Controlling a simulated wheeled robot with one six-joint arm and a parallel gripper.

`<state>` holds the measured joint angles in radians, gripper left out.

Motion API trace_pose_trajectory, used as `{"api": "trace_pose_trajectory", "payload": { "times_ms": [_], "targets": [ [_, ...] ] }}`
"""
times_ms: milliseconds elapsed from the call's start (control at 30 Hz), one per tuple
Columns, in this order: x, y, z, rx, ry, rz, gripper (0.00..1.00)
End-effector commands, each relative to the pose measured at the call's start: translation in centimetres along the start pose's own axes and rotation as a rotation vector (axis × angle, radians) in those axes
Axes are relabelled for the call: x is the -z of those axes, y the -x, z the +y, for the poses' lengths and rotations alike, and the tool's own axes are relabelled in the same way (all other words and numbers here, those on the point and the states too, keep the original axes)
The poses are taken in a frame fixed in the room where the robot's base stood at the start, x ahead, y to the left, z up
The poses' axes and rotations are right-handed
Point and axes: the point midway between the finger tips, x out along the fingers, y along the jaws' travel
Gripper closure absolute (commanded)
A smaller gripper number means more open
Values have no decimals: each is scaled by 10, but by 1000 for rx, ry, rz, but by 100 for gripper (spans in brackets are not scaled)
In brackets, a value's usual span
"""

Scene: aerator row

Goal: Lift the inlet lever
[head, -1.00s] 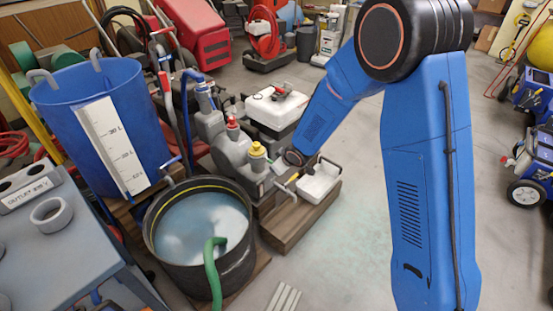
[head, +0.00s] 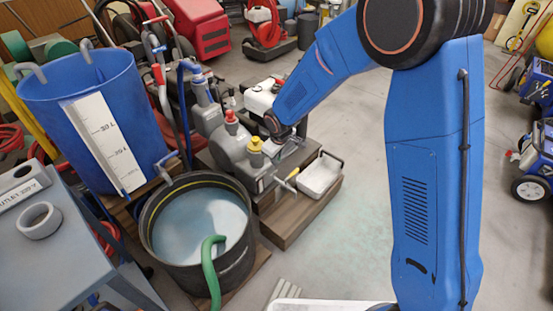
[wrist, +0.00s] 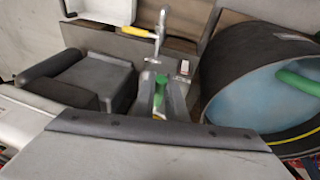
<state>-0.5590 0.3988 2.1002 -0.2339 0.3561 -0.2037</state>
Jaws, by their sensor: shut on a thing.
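My gripper (head: 284,150) is beside the grey pump body, left of the white tray, and its fingertips are small and partly hidden in the head view. In the wrist view its grey fingers (wrist: 160,90) are shut around a small green lever (wrist: 156,78). No inlet label is readable on it. A yellow-handled lever (wrist: 138,31) sits on a metal tap just beyond the fingers. The lower part of the green lever is hidden.
A black tub (head: 200,270) of water with a green hose (head: 210,268) stands close left. A white tray (head: 318,177) sits on a wooden plinth. Yellow- and red-capped fittings (head: 254,146) rise beside my gripper. A blue tank (head: 85,120) stands left.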

Motion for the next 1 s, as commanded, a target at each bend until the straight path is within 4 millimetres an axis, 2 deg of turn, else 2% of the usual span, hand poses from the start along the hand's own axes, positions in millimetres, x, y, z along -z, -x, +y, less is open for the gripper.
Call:
{"api": "trace_pose_trajectory", "payload": {
  "times_ms": [433, 467, 500, 533, 833, 1000],
  "targets": [
    [4, 2, 2, -4, 1, 3, 100],
    [4, 2, 2, -4, 1, 3, 84],
    [4, 2, 2, -4, 1, 3, 74],
    [4, 2, 2, -4, 1, 2, 70],
    [2, 2, 1, -2, 1, -2, 70],
    [2, 13, 1, -3, 1, -1, 70]
  ]
}}
